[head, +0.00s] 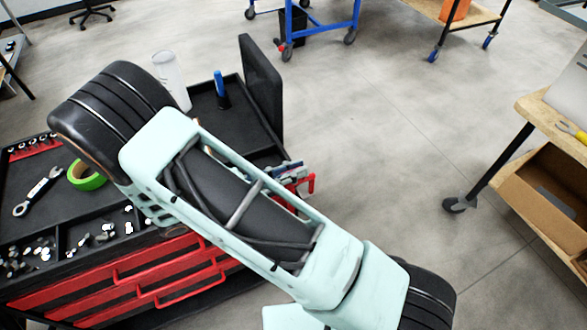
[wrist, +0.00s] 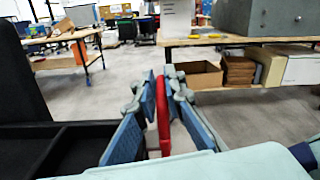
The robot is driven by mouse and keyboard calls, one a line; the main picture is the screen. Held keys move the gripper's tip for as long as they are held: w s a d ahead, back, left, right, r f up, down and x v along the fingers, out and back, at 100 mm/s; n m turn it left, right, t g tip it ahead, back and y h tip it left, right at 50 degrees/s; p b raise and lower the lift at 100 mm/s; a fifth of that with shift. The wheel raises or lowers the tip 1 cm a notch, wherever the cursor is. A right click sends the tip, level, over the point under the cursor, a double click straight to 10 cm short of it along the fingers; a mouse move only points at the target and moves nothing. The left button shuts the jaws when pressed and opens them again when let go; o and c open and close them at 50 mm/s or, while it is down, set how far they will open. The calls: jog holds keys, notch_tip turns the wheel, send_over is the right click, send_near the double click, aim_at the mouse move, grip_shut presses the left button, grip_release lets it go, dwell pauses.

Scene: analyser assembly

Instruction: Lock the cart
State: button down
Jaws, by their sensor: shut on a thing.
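The cart is a black tool cart with red drawers (head: 150,285) at the left of the head view. A red lever (head: 309,185) stands at its right side, beyond my arm. My gripper (head: 288,168) is at this lever, mostly hidden behind my pale green arm in the head view. In the wrist view, the blue pads of my gripper (wrist: 160,95) are shut on the upright red lever (wrist: 163,118), one pad on each side. The lever's lower end is hidden in the wrist view.
The cart top holds a wrench (head: 38,192), green tape (head: 86,176), a clear cup (head: 171,78) and small parts. A black upright panel (head: 262,88) rises at its far right. A wooden workbench (head: 555,120) stands right. Open floor lies between.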

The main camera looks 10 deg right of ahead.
jog(key=shift+s+f, duration=0.1)
jog(key=c, duration=2)
grip_release()
jog(key=shift+c, duration=0.2)
jog(key=v, duration=1.2)
